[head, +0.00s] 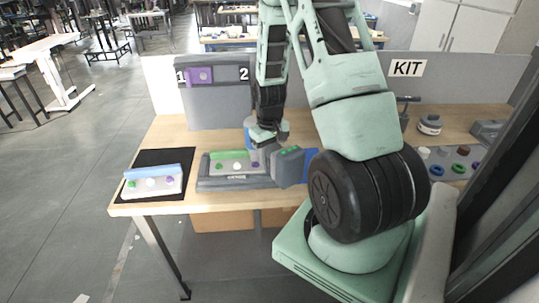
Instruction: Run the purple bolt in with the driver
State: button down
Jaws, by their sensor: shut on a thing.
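My gripper (266,133) points down over the workbench and is shut on a grey driver (257,151). The driver's lower end is at the right part of a grey fixture (233,184). The fixture holds a light plate with a green bar (228,154) along its back. A green bolt (219,167) and a white bolt (237,166) show on the plate. The purple bolt (254,165) shows just below the driver; I cannot tell whether they touch or how deep the bolt sits.
A similar plate with a blue bar (153,173) lies on a black mat (144,199) at left. A grey and blue unit with green marks (289,166) stands right of the fixture. A panel (219,106) rises behind. Coloured parts (457,169) sit at far right.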

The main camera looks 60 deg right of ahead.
aim_at(270, 146)
jog(key=shift+r+p, duration=0.9)
jog(key=shift+r, duration=0.6)
jog(key=shift+r+p, duration=1.6)
jog(key=shift+r, duration=0.35)
jog(key=shift+s+f, duration=0.1)
